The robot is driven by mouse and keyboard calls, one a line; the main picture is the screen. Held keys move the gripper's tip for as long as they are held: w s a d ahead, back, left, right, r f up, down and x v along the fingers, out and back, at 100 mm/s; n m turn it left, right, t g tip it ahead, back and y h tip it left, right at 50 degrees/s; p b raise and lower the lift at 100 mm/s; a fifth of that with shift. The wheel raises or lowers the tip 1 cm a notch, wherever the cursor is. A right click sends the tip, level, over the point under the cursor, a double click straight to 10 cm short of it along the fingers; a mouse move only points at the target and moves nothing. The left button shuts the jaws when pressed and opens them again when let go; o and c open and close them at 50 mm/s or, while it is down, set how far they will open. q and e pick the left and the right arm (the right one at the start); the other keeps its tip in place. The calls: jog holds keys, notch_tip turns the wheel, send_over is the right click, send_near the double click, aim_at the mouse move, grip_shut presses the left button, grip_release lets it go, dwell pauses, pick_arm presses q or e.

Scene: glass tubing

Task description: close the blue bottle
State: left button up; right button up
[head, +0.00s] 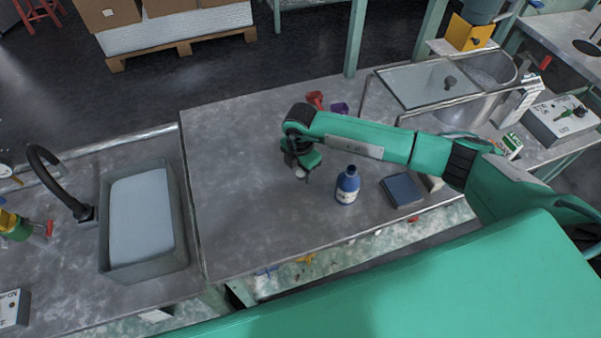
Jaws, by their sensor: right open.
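The blue bottle (348,186) stands upright on the grey table (235,200), near its front edge, with a pale label on its lower part. Its top is too small to tell whether a cap is on it. My right gripper (302,172) is over the table to the left of the bottle, pointing down and apart from it. It is open. A small whitish thing shows at its fingertips; I cannot tell what it is. My left gripper is out of view.
A dark blue box (401,190) lies right of the bottle. A red item (315,99) and a purple item (340,108) lie behind my right forearm. A sink (142,220) with a black tap is at left. The table's left half is clear.

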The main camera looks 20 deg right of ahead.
aim_at(300, 173)
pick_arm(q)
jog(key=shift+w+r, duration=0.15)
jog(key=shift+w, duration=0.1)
pick_arm(e)
jog(key=c, duration=1)
jog(key=shift+r, duration=0.1)
jog(key=shift+r, duration=0.25)
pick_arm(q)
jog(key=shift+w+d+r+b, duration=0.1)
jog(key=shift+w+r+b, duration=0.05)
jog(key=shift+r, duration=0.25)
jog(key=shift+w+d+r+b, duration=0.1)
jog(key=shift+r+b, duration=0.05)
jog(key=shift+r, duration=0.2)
pick_arm(e)
notch_tip(300, 173, up, 19)
jog(key=shift+r, duration=0.2)
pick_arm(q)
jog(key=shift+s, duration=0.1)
